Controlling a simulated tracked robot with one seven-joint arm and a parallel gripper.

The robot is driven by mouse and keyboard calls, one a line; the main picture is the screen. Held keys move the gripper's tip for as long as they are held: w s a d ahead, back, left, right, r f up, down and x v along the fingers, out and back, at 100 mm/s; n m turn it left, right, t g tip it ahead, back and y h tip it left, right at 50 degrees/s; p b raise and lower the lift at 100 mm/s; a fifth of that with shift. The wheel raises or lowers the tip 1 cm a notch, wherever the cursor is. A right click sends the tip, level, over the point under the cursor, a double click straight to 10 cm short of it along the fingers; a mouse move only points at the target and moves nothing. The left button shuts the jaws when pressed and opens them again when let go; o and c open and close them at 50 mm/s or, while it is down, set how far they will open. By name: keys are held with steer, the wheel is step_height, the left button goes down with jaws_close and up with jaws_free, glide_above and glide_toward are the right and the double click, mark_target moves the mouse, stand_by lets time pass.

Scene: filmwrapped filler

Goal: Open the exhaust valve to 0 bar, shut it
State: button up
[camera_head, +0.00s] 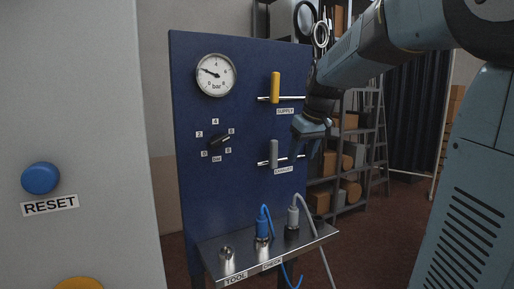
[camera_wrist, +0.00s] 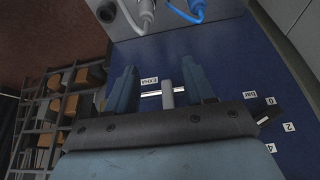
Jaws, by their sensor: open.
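The exhaust valve has a grey handle (camera_head: 273,153) standing upright across its horizontal pipe, above the EXHAUST label (camera_head: 284,169) on the blue panel. The pressure gauge (camera_head: 215,75) has its needle pointing left and slightly up, near the 2 mark. My gripper (camera_head: 303,130) is just in front of the panel, right of and above the grey handle. In the wrist view my gripper (camera_wrist: 160,85) is open, and the grey handle (camera_wrist: 168,95) appears between its two fingers, nearer the right one. I cannot tell how deep the handle lies between them; no grip shows.
The supply valve's yellow handle (camera_head: 275,87) stands upright above. A black selector knob (camera_head: 219,141) is left of the exhaust valve. A metal shelf (camera_head: 262,249) below carries blue and grey plugs with cables. A shelf rack (camera_wrist: 62,105) stands beside the panel.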

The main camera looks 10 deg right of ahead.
mark_target(275, 140)
steer(key=w+a, duration=0.1)
steer(key=w, duration=0.4)
steer(key=w+a, duration=0.1)
steer(key=w, duration=0.4)
steer(key=w+a, duration=0.1)
steer(key=w, duration=0.3)
steer(key=shift+w+a, duration=0.35)
steer(key=shift+w, duration=0.05)
steer(key=shift+w+f, duration=0.1)
steer(key=shift+f, duration=0.45)
steer(key=shift+x, duration=0.85)
jaws_close()
